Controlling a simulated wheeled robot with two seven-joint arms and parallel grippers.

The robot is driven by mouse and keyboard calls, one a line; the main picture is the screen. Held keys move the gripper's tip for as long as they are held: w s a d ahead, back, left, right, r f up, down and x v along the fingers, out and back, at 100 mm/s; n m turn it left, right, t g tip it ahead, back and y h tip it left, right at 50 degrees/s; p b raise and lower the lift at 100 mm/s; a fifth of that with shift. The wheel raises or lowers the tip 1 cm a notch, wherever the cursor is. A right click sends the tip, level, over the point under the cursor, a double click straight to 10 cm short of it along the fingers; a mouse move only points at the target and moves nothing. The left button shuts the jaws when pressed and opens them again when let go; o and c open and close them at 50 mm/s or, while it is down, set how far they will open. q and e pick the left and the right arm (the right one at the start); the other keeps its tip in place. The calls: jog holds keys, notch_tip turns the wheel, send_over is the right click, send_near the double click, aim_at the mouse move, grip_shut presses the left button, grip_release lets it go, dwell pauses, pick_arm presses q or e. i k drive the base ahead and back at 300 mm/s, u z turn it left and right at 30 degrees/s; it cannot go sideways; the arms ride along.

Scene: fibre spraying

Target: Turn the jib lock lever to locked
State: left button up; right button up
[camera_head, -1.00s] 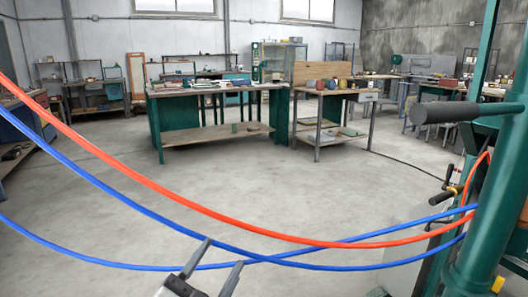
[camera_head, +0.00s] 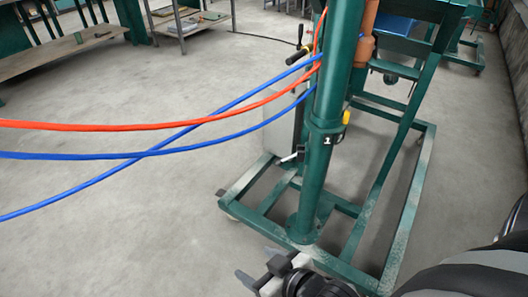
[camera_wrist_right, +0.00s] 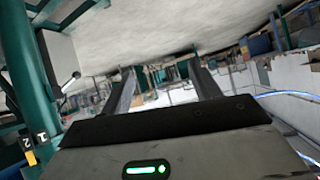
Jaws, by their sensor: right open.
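A green upright post (camera_head: 320,160) of a wheeled frame stands right of centre in the head view. A small lever (camera_head: 292,156) with a pale arm sticks out left from its lower part; a lever with a round knob (camera_wrist_right: 75,77) also shows in the right wrist view. A yellow piece (camera_head: 346,117) sits on the post's right side. I cannot tell which is the jib lock lever or its setting. My right gripper (camera_head: 256,266) is low in the head view, in front of and apart from the post. Its fingers are apart and empty in the right wrist view (camera_wrist_right: 162,72).
Orange (camera_head: 160,127) and blue (camera_head: 110,156) hoses cross from the left to the post. The green base frame (camera_head: 395,235) spreads low over the floor around the post. A grey box (camera_head: 284,125) stands behind it.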

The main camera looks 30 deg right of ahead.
aim_at(278, 163)
jog(key=k, duration=0.5)
jog(key=z, duration=1)
jog(key=i, duration=0.7)
jog(key=u, duration=1.15)
